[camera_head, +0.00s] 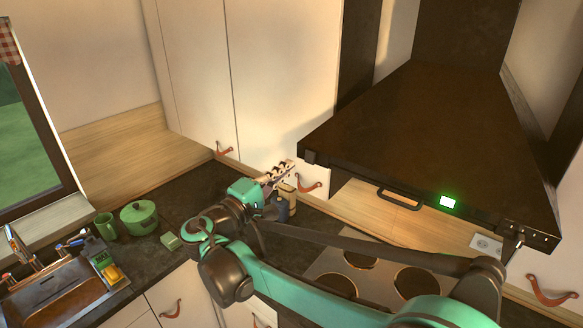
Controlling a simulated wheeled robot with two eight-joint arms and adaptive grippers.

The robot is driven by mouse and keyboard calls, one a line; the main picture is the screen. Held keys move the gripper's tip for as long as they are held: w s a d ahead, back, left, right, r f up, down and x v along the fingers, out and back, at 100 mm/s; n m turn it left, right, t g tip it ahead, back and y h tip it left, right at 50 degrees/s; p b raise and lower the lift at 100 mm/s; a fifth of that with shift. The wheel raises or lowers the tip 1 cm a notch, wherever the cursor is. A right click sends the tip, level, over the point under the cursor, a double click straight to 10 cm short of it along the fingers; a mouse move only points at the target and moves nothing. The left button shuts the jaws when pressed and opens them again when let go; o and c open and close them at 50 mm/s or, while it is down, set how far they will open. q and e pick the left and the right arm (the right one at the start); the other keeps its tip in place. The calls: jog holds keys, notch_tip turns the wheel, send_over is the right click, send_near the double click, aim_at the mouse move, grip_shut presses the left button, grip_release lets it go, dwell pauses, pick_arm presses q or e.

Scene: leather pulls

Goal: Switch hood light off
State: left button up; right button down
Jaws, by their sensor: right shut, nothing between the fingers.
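The dark range hood (420,120) hangs at the upper right. A dark bar handle (400,198) sits left of the panel, and small dark fittings (525,235) are at the right end. My right gripper (289,164) is shut and empty, just left of the hood's front left corner and in front of the white cabinets. It is well left of the green panel and appears apart from the hood. My left gripper is not in view.
A cooktop (350,265) with round burners lies below the hood, partly behind my right arm. A green pot (139,217), a green mug (105,225) and a sink (55,300) are at left. White upper cabinets (280,70) with leather pulls stand behind my gripper.

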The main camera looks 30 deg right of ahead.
jog(key=r+v, duration=0.1)
jog(key=v, duration=0.6)
jog(key=s+d+f+y+b, duration=0.25)
jog(key=f+b, duration=0.25)
jog(key=f, duration=0.5)
jog(key=s+d+f+g+y+b, duration=0.1)
jog(key=s+f+y+b, duration=0.25)
jog(key=f, duration=0.65)
jog(key=s+d+f+y+b, duration=0.1)
jog(key=s+f+y+b, duration=0.1)
jog(key=f+b, duration=0.55)
jog(key=s+a+f+m+y+b, duration=0.2)
jog(key=a+f+y+b, duration=0.3)
jog(key=f, duration=0.8)
jog(key=s+a+f+m+t+y+b, duration=0.1)
jog(key=s+a+f+y+b, duration=0.4)
jog(key=f, duration=0.8)
jog(key=shift+a+m+b, duration=0.2)
jog(key=shift+m+b, duration=0.5)
jog(key=shift+b, duration=0.05)
